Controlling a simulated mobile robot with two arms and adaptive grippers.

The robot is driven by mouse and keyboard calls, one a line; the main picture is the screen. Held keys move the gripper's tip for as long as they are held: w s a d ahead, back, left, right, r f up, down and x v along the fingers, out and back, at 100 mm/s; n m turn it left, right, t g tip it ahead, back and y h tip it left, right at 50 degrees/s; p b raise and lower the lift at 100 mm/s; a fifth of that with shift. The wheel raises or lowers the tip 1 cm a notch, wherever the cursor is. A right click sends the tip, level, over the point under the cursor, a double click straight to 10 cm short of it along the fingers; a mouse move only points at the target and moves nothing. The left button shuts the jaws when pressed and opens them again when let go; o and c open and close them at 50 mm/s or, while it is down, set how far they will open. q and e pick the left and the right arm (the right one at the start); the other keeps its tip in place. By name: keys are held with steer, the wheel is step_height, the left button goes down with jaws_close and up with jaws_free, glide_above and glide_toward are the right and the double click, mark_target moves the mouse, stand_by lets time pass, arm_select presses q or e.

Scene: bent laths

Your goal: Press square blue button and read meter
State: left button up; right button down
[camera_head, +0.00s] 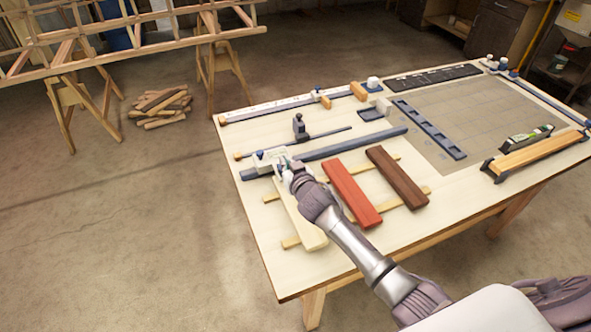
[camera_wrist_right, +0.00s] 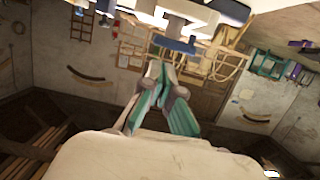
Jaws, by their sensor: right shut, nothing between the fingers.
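My right gripper (camera_head: 284,164) is over the left part of the workbench, with its fingers shut and empty. Its teal finger pads also show in the wrist view (camera_wrist_right: 159,72). A small white box with blue parts (camera_head: 264,157) sits at the left end of a long blue-grey bar, right beside the fingertips. A white and blue object (camera_wrist_right: 185,22) is just beyond the fingertips in the wrist view. I cannot tell whether they touch. The square blue button and the meter's display cannot be made out. My left gripper is not in view.
Pale, red (camera_head: 352,194) and dark brown (camera_head: 398,177) boards lie across two thin strips under and right of my arm. A dark clamp-like piece (camera_head: 300,127) stands behind. A gridded mat (camera_head: 470,105) and a level (camera_head: 527,138) are to the right.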

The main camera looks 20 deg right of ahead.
arm_select(q)
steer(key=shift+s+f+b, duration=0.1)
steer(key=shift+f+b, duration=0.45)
steer(key=shift+b, duration=0.7)
arm_select(e)
steer(key=r+v, duration=0.1)
steer(key=v, duration=0.9)
steer(key=shift+r, duration=0.3)
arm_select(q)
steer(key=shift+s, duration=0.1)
arm_select(e)
steer(key=shift+a, duration=0.1)
